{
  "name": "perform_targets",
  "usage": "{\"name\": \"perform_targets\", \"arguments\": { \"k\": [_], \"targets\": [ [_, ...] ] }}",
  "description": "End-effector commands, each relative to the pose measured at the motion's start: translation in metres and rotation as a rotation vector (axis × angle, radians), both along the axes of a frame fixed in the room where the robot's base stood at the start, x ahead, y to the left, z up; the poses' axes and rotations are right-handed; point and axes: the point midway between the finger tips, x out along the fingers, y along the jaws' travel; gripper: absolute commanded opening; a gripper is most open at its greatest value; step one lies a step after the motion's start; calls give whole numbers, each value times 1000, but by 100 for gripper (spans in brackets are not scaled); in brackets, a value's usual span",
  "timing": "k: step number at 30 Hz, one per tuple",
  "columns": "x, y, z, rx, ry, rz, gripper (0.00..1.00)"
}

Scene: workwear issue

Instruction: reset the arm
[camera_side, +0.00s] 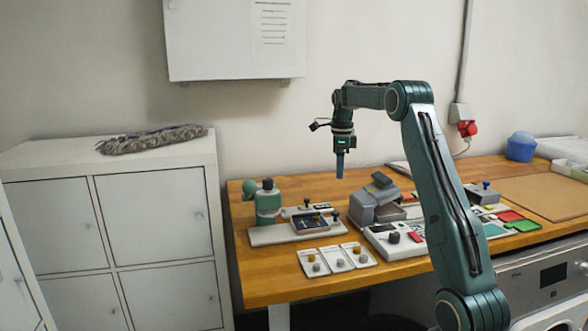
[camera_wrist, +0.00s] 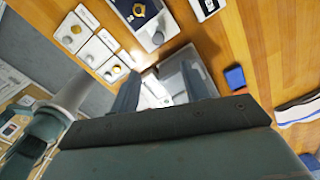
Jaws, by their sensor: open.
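My gripper (camera_side: 340,165) hangs pointing down above the wooden workbench, well clear of its surface. In the wrist view my gripper (camera_wrist: 163,92) shows two dark fingers set apart, with nothing held between them. Below and between the fingers in that view is part of a grey device (camera_wrist: 172,75). The same grey device (camera_side: 375,203) stands on the bench below and right of my gripper in the side view.
A green device (camera_side: 266,203) and a dark badge plate (camera_side: 309,224) stand at left. Several white cards with knobs (camera_side: 338,259) lie at the front edge. Red and green pads (camera_side: 510,216) and a brown board (camera_side: 545,195) lie right. A cabinet (camera_side: 228,40) hangs behind.

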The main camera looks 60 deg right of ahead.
Motion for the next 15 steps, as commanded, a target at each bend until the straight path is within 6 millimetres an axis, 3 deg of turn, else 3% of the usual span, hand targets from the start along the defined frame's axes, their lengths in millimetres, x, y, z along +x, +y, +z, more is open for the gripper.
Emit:
{"name": "perform_targets", "arguments": {
  "k": [8, 15],
  "targets": [
    [4, 22, 14, -15, -14, 110, 47],
    [8, 80, 44, -59, -48, 407, 47]
  ]
}}
